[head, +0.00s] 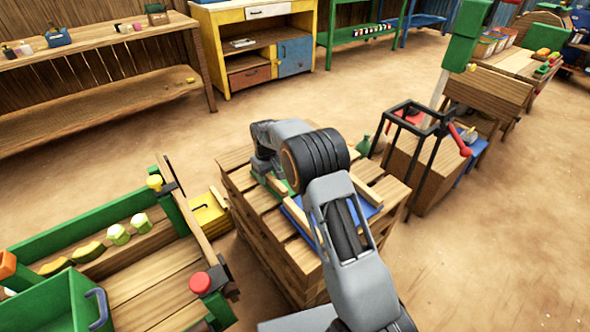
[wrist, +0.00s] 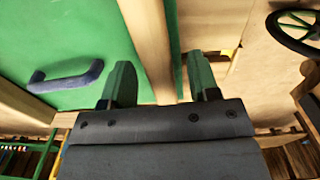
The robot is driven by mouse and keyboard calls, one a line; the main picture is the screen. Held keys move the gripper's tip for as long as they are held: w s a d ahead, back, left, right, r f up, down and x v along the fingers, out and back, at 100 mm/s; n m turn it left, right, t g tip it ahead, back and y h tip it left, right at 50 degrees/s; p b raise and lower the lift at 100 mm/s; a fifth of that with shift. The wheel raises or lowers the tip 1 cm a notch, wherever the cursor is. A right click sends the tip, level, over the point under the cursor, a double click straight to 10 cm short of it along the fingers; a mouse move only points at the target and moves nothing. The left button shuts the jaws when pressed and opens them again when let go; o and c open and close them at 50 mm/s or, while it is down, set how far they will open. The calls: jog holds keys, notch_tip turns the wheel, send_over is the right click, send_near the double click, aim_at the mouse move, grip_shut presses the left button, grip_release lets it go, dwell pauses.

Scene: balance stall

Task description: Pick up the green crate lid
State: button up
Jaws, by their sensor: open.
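The green crate lid (wrist: 65,35) fills the upper left of the wrist view as a flat green panel with a dark blue handle (wrist: 65,77) on it. A pale wooden batten (wrist: 148,40) runs along its edge. My gripper (wrist: 160,78) is open, its two fingers apart, with the batten showing between them. I cannot tell whether either finger touches it. In the head view my arm reaches over a wooden pallet stack and hides the fingers and most of what lies beneath. Only a sliver of green (head: 276,186) shows there.
The pallet stack (head: 270,245) also bears a blue panel (head: 370,209) with wooden bars. A green bin (head: 45,308) and wooden stall stand at lower left. A black frame (head: 412,107) with red handles stands close at right. Open floor (head: 490,235) lies at lower right.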

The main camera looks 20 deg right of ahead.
jog(key=shift+f, duration=0.5)
jog(key=shift+c, duration=0.3)
grip_shut()
